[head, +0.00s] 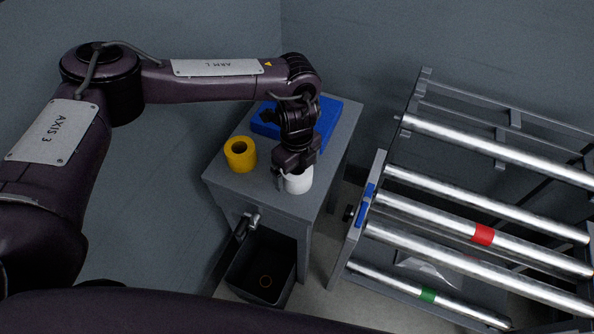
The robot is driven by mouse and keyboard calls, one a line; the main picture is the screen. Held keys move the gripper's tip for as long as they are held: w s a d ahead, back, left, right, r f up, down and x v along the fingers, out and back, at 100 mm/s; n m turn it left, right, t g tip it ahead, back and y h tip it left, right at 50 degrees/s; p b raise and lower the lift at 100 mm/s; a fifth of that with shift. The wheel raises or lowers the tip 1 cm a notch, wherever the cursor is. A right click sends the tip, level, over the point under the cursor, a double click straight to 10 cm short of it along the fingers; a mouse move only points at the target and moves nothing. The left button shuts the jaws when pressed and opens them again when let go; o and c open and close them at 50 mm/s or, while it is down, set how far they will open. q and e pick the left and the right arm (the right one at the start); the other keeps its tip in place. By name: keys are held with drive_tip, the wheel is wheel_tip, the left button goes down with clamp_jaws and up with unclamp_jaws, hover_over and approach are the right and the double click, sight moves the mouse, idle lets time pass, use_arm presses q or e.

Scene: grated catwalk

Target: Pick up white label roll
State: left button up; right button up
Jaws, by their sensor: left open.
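The white label roll (299,182) stands on the grey cabinet top (232,186) near its front right edge. My left gripper (294,176) points down at the roll, with its fingers at the roll's upper part. The gripper is open, and one finger shows at the roll's left side. The gripper body hides the top of the roll. I cannot tell whether the fingers touch it. My right gripper is not in view.
A yellow roll (240,154) stands left of the white one. A blue tray-like object (327,122) lies behind my gripper. A dark bin (254,283) sits below in front. A roller conveyor (470,232) with metal rollers stands at the right.

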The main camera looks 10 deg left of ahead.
use_arm(q)
drive_tip(key=shift+w+f, duration=0.1)
drive_tip(key=shift+f, duration=0.8)
drive_tip(key=shift+c, duration=0.3)
drive_tip(key=shift+r, duration=0.1)
drive_tip(key=c, duration=1.1)
drive_tip(key=shift+o, duration=0.2)
drive_tip(key=shift+r, duration=0.1)
